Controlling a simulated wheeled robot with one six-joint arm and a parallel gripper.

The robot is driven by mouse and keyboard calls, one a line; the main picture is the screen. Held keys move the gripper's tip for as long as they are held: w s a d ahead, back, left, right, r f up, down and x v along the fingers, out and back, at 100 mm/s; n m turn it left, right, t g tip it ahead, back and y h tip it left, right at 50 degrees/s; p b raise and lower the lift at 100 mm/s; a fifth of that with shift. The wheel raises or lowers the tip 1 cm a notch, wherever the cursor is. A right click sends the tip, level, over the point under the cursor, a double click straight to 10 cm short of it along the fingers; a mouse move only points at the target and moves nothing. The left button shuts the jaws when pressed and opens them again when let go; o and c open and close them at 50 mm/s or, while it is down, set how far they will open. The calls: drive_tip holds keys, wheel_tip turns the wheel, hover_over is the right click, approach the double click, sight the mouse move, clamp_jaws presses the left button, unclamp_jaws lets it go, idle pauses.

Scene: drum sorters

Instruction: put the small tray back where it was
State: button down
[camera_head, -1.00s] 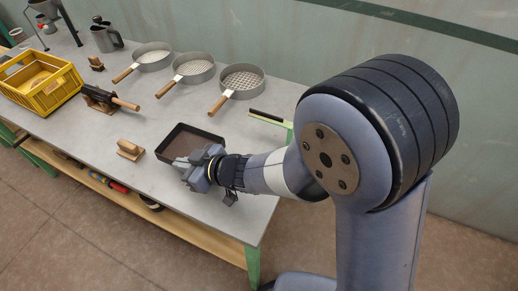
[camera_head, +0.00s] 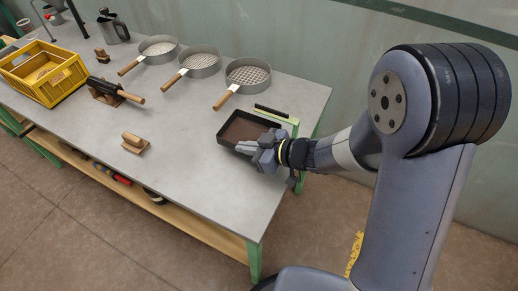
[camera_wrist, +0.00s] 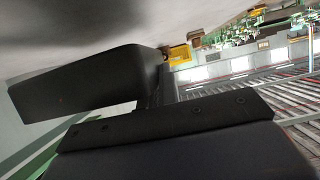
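The small tray (camera_head: 229,146) is dark, rectangular and shallow, with a brown inside. It is at the right end of the grey workbench, beside a light green strip. My gripper (camera_head: 263,154) is at the tray's near right side and appears shut on its wall; the fingertips are partly hidden. The tray moves together with the gripper. In the wrist view, dark shapes fill much of the picture close to the camera, and the contact is not clear there. I cannot tell whether the tray touches the bench or hangs just above it.
The light green strip (camera_head: 283,117) and a black bar (camera_head: 271,111) lie just behind the tray. Several round sieves (camera_head: 248,76) stand at the back. A wooden block (camera_head: 134,142) and a yellow crate (camera_head: 43,76) are to the left.

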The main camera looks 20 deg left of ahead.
drive_tip(key=w+d, duration=0.2)
drive_tip(key=shift+d, duration=0.3)
drive_tip(key=shift+f, duration=1.75)
drive_tip(key=shift+f, duration=0.1)
drive_tip(key=c, duration=2.1)
unclamp_jaws()
drive_tip(key=shift+f+b, duration=0.1)
drive_tip(key=shift+b, duration=0.25)
drive_tip(key=shift+c, duration=0.2)
drive_tip(key=o, duration=0.5)
drive_tip(key=shift+c, duration=0.2)
drive_tip(key=shift+r, duration=0.3)
drive_tip(key=w+p+v, duration=0.1)
drive_tip(key=v, duration=1.1)
drive_tip(key=shift+s, duration=0.45)
